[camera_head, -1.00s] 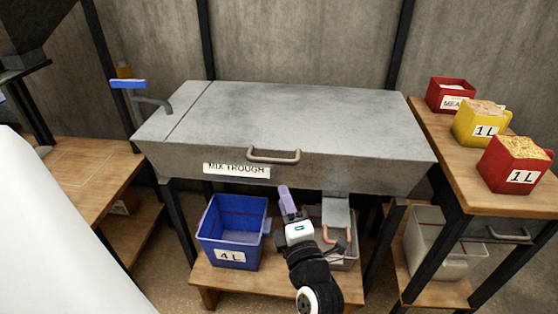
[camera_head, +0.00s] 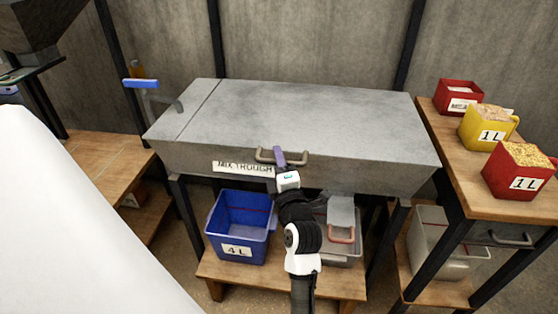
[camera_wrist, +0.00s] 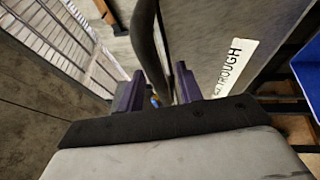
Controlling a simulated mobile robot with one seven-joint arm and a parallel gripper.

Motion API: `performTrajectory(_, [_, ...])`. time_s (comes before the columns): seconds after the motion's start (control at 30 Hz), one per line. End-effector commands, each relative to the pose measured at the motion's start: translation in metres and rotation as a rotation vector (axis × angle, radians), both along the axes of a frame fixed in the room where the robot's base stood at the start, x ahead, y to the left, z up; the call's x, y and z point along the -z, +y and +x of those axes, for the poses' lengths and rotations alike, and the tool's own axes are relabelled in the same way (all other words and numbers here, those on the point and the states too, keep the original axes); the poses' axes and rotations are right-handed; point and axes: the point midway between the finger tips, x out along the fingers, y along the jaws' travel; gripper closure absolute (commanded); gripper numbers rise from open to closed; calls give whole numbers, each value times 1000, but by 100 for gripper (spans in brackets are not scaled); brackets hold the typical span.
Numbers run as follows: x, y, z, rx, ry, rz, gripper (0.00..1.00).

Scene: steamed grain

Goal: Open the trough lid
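The grey trough lid (camera_head: 310,115) lies flat and closed on the mix trough (camera_head: 385,178). Its curved metal handle (camera_head: 296,158) sticks out at the front, above and right of the "MIX TROUGH" label (camera_head: 238,167). My gripper (camera_head: 279,156) is at the left part of the handle. In the wrist view, the purple fingers (camera_wrist: 158,88) are apart, and the dark handle bar (camera_wrist: 146,40) runs down into the gap between them. Whether either finger touches the bar is unclear. The label also shows in the wrist view (camera_wrist: 232,65).
A blue 4 L bin (camera_head: 240,228) and a grey container (camera_head: 340,248) stand on the low wooden bench (camera_head: 225,270) under the trough. Several measuring tubs, including a yellow one (camera_head: 480,132), stand on the right table (camera_head: 455,170). A blue-handled tap (camera_head: 141,84) is at the trough's left.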

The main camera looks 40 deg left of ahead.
Motion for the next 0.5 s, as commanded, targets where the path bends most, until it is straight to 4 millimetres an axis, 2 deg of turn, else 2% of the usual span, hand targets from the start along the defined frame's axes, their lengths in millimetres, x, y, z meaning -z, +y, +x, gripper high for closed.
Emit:
performTrajectory(0.1, [0, 0, 0, 0, 0, 0, 65])
performTrajectory(0.37, [0, 0, 0, 0, 0, 0, 99])
performTrajectory(0.5, [0, 0, 0, 0, 0, 0, 100])
